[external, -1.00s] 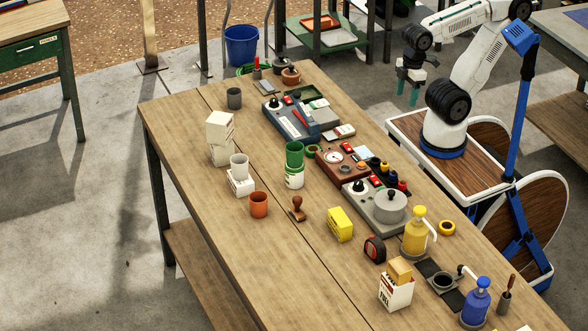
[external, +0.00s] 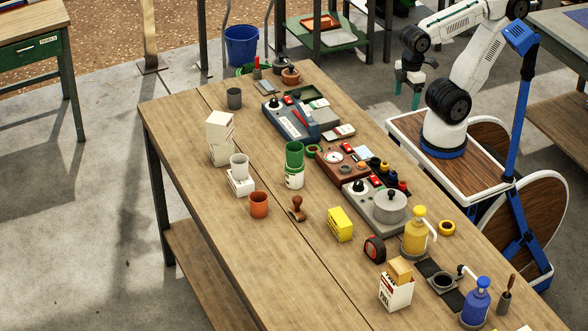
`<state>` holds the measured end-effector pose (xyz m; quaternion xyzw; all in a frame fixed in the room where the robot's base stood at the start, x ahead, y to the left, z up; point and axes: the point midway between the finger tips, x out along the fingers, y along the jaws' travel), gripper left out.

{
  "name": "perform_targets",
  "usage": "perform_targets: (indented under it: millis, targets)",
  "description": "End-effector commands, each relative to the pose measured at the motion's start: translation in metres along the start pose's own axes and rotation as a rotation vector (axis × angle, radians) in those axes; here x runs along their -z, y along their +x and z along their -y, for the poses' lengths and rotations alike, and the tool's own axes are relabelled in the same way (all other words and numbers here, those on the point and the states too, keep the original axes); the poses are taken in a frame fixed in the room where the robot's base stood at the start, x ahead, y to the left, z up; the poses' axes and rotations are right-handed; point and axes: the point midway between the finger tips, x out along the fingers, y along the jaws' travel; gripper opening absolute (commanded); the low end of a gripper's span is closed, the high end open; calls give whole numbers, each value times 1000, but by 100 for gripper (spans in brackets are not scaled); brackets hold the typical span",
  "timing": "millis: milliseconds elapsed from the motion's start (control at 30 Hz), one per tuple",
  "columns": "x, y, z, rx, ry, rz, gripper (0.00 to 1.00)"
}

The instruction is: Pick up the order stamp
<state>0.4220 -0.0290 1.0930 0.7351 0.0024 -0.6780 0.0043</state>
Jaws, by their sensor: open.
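The order stamp (external: 297,209) is a brown wooden stamp with a rounded handle. It stands upright on the wooden table (external: 215,115), to the right of an orange cup and left of a yellow box. My gripper (external: 407,97) hangs open and empty, fingers pointing down, beyond the table's far right edge near my base. It is well apart from the stamp, with several items on the table between them.
An orange cup (external: 259,205), a yellow box (external: 340,224) and a green cup on a white can (external: 294,178) surround the stamp. A grey scale with a pot (external: 389,206) and a yellow pump bottle (external: 415,233) stand nearer my base. The table's front left is clear.

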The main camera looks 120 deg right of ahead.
Motion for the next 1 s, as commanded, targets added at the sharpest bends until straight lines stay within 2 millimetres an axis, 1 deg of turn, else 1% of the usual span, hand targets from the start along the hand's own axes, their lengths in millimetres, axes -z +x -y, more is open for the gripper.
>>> perform_targets:
  millis: [33,67,167,367,400,467,500,567,600,667,700,767,800,867,900,967,1000]
  targets:
    - [3,6,1,0,-7,36,82]
    - [7,8,2,1,-11,55,82]
    - [29,13,6,1,-28,116,82]
    - [97,24,18,-1,-59,198,82]
    - [112,27,21,-2,-64,209,82]
    - [136,34,26,-3,-70,223,82]
    - [152,39,30,-4,-74,230,82]
    - [176,48,36,-5,-80,241,82]
    - [192,55,40,-6,-84,247,82]
    - [217,67,46,-7,-88,254,82]
    - [234,76,51,-8,-90,256,82]
    - [259,91,59,-9,-94,260,82]
    - [276,102,64,-10,-96,260,82]
    - [301,119,72,-11,-98,257,82]
    - [317,130,77,-11,-99,254,82]
    - [341,147,85,-11,-100,245,82]
    - [356,157,90,-11,-99,235,82]
